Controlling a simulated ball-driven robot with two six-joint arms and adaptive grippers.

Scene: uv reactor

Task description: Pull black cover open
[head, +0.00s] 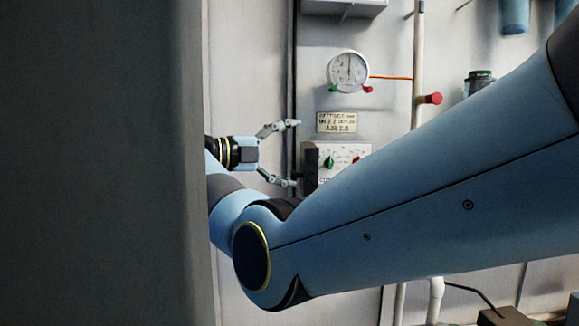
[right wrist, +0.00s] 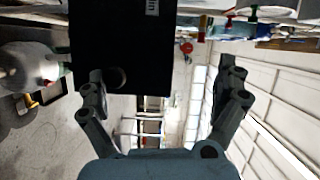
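A black, flat-faced panel (right wrist: 120,40), which looks like the black cover, fills the upper left of the right wrist view. It has a small white label at its top and a round dark feature near its lower edge. In the right wrist view, the left finger of my right gripper (right wrist: 163,82) overlaps the panel's lower left; contact cannot be told. My left gripper is not in view.
A large dark grey upright surface (head: 95,160) blocks the left of the head view. A white control box (head: 340,162) with knobs is beside my right gripper, below a round gauge (head: 348,71). A white vertical pipe (head: 418,60) and red-ended valve (head: 431,98) stand to the right.

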